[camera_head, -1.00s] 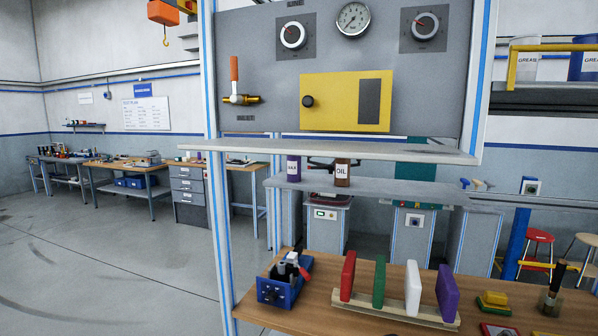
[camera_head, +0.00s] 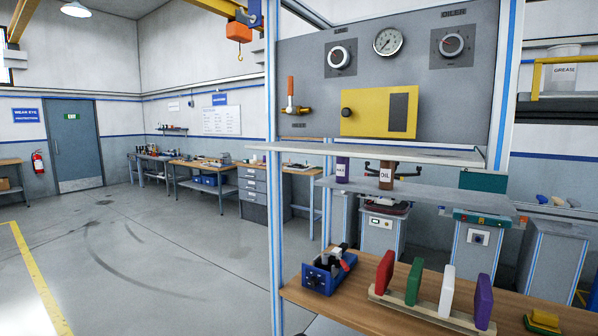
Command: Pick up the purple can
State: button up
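A purple can (camera_head: 342,170) with a pale label stands upright on the grey shelf (camera_head: 440,197) below the control panel. Its top is close under the upper shelf board. A brown can marked OIL (camera_head: 387,177) stands a little to its right on the same shelf. My gripper is not in view.
A blue-edged upright post (camera_head: 272,180) stands left of the shelf. The floor (camera_head: 150,255) at left is clear.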

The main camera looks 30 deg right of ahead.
aim_at(342, 163)
jog(key=u, duration=0.2)
jog(key=i, duration=4.65)
jog(key=z, duration=4.3)
